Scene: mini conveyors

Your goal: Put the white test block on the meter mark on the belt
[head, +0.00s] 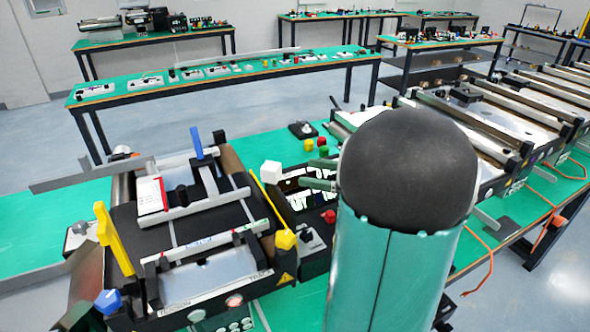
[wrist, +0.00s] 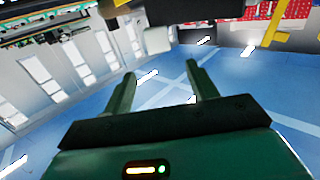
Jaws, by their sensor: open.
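The white test block (head: 271,172) sits at the right edge of the near mini conveyor, apart from my gripper. A white block-like shape (wrist: 157,40), likely the same block, shows beyond my fingertips in the wrist view. My gripper (head: 306,174) is open and empty, its green fingers pointing left toward the block; it also shows in the wrist view (wrist: 161,78). The black belt (head: 122,235) lies left of the block. A thin pale line (head: 172,234) crosses the belt; I cannot tell if it is the meter mark.
A red-and-white box (head: 150,195) and grey rails stand on the conveyor. A yellow lever (head: 265,202) is just below the block, and a blue lever (head: 197,143) rises behind. Bare belt shows at left.

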